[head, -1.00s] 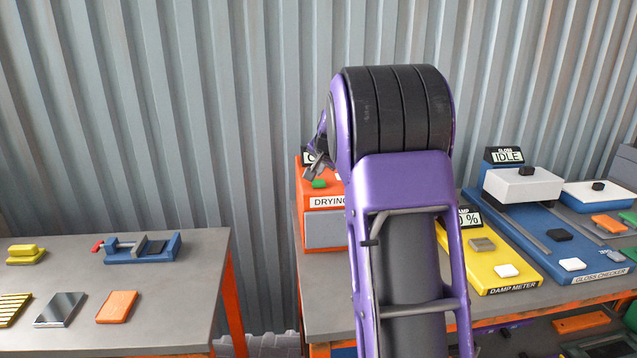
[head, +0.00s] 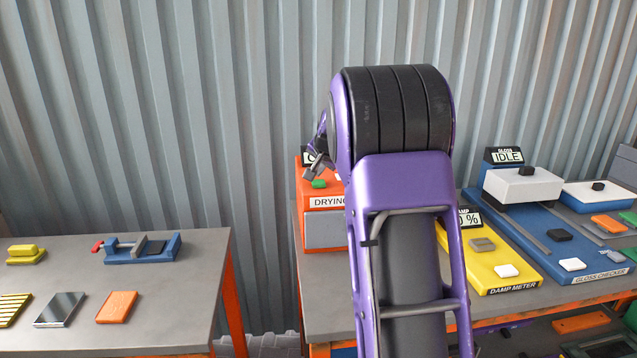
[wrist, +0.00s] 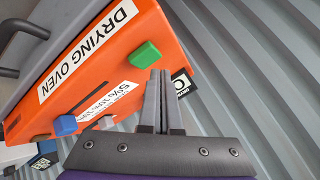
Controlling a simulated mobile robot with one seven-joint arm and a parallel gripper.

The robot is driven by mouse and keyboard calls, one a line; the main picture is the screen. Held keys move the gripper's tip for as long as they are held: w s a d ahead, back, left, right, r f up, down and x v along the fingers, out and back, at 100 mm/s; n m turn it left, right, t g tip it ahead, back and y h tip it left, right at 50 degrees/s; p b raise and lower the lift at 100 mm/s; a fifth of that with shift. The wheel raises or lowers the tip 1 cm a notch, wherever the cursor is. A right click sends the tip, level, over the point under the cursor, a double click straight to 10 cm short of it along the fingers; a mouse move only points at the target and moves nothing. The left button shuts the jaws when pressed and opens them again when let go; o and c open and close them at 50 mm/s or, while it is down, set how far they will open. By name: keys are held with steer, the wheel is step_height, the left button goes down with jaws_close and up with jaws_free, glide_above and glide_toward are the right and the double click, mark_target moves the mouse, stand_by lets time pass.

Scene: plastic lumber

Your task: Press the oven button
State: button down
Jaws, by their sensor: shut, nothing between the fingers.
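The orange drying oven (head: 323,223) stands on the right table, partly hidden behind my arm in the head view. In the wrist view its orange body (wrist: 165,50) fills the left side, tilted in the picture. A green button (wrist: 146,53) sticks out of its top panel, and the same button shows in the head view (head: 319,184). In the head view, my gripper (head: 316,167) is above the green button.
A yellow damp meter (head: 490,268) and a blue gloss checker (head: 535,230) stand right of the oven. The left table (head: 200,290) holds a blue vise (head: 140,250) and several small blocks. A corrugated wall (head: 200,120) rises close behind. A gap separates the tables.

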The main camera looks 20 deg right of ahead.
mark_target(318, 184)
steer(key=shift+f, duration=0.1)
steer(key=shift+f+b, duration=0.35)
steer(key=shift+f+b, duration=0.45)
steer(key=shift+f, duration=0.15)
stand_by(1.0)
steer(key=shift+r+p, duration=0.75)
steer(key=shift+r, duration=0.25)
steer(key=shift+r+p, duration=1.9)
steer(key=shift+r, duration=0.6)
